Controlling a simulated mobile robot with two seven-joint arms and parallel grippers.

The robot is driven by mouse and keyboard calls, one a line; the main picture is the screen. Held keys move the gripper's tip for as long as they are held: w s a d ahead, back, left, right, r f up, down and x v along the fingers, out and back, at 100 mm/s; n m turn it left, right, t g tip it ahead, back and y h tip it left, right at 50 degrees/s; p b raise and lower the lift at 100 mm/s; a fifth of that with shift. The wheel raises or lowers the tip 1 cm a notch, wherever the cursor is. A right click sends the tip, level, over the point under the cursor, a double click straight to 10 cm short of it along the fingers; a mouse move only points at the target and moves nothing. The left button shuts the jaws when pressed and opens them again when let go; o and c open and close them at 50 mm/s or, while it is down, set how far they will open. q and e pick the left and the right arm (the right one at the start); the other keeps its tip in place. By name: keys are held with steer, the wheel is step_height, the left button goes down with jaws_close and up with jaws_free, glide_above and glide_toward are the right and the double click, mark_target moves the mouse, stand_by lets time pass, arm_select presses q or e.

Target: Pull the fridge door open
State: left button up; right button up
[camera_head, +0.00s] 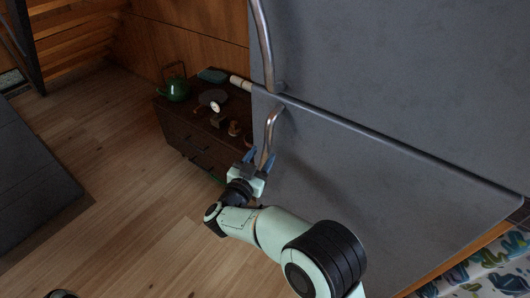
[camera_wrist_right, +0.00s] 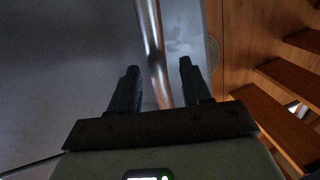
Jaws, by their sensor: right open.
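The grey fridge fills the right of the head view, with an upper door (camera_head: 400,80) and a lower door (camera_head: 370,190) split by a slanting seam. A curved metal handle (camera_head: 263,45) is on the upper door and another metal handle (camera_head: 270,130) is on the lower door, both near the left edge. My right gripper (camera_head: 259,158) is open at the lower end of the lower handle. In the right wrist view the handle bar (camera_wrist_right: 152,45) runs between its two spread fingers (camera_wrist_right: 158,85); I cannot tell whether either touches it.
A low dark wooden cabinet (camera_head: 185,145) stands left of the fridge, with a green teapot (camera_head: 174,90) and small items on top. Open wooden floor (camera_head: 110,175) lies at the left. A dark grey block (camera_head: 35,165) stands at the far left. Patterned fabric (camera_head: 485,270) shows at lower right.

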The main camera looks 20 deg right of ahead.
mark_target(263, 153)
steer(key=shift+b+x, duration=0.3)
steer(key=shift+x, duration=1.4)
jaws_close()
steer(key=shift+a, duration=0.1)
